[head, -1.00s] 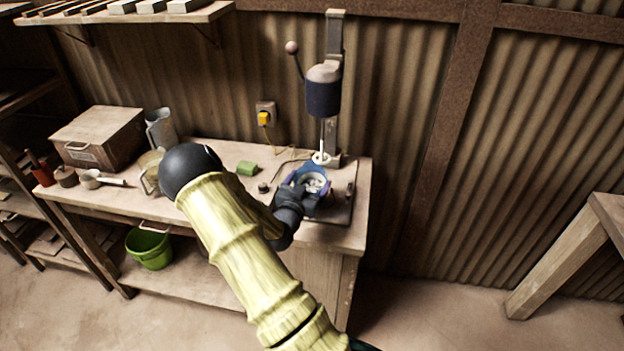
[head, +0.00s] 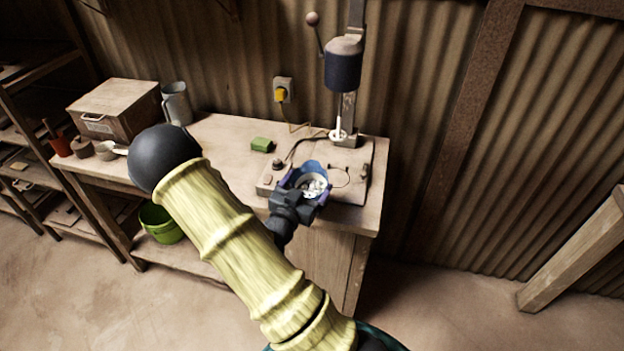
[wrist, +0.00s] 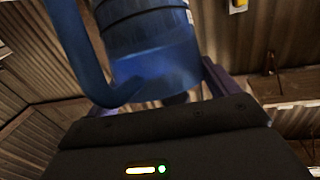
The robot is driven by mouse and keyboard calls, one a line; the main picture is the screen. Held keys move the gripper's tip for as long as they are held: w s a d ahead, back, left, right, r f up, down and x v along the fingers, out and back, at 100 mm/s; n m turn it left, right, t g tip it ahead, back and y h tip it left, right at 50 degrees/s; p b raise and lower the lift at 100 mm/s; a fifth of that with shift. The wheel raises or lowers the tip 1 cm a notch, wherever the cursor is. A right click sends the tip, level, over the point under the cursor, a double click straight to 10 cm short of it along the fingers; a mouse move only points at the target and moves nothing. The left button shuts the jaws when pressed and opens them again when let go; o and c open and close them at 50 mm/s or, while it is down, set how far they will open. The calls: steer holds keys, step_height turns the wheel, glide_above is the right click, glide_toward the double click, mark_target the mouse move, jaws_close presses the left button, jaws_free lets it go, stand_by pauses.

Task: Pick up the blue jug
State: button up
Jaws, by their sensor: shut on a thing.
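The blue jug (head: 313,171) is at the front of the press on the bench, with pale pieces visible inside its open top. My gripper (head: 300,190) is shut on the jug from the near left side. In the wrist view the jug (wrist: 155,60) fills the upper middle, with its curved handle at the left, and my gripper's purple fingers (wrist: 213,80) reach up beside it. I cannot tell how far the jug's bottom is from the press base, as my gripper hides it.
The press (head: 343,65) with its lever stands behind the jug. A green block (head: 262,145), a grey jug (head: 176,103) and a box (head: 115,108) are on the bench (head: 215,135). A green bucket (head: 160,222) is on the lower shelf.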

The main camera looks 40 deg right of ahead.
steer(key=shift+v, duration=1.4)
steer(key=shift+r, duration=0.1)
